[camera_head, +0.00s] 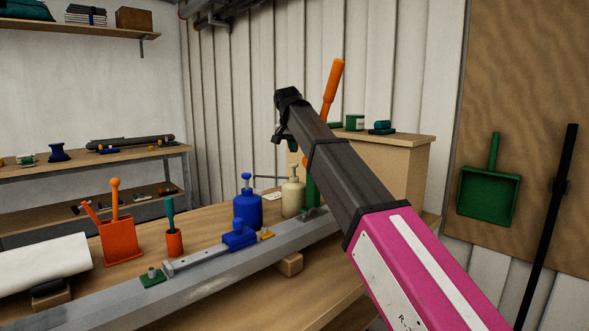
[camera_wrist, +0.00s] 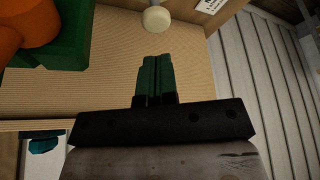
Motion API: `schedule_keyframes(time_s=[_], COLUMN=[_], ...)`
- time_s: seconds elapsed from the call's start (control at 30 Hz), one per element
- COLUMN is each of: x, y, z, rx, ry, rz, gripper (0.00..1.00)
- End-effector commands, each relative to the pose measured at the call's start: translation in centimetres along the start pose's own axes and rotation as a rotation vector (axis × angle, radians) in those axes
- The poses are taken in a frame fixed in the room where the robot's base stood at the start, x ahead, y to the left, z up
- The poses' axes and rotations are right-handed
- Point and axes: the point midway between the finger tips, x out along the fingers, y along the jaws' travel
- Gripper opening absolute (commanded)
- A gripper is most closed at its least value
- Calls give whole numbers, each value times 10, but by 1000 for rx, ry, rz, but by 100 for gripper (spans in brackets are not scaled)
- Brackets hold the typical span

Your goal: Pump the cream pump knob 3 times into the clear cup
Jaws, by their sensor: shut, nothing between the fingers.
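The cream pump bottle (camera_head: 292,198) stands upright on the bench in the head view, with its cream knob (camera_head: 293,168) on top. In the wrist view the round cream knob (camera_wrist: 157,19) is just beyond my fingertips, with a visible gap. My gripper (camera_head: 292,148) points down above the knob in the head view. Its dark green fingers (camera_wrist: 155,58) are together and empty in the wrist view. I cannot make out the clear cup in either view.
A blue pump bottle (camera_head: 247,208) stands left of the cream one. A green holder (camera_wrist: 66,48) with an orange handle (camera_wrist: 28,22) is close by. A grey beam (camera_head: 215,275) carrying a blue clamp (camera_head: 240,236) runs along the bench front. An orange tool box (camera_head: 120,240) stands left.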

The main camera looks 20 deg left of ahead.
Motion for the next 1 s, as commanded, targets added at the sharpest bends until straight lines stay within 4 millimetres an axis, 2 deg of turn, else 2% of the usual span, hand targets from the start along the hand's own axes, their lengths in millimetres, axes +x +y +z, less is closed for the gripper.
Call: schedule_keyframes(time_s=[1.0], x=[28], y=[0], z=[12], rx=[0], ry=[0], rz=[0], gripper=[0])
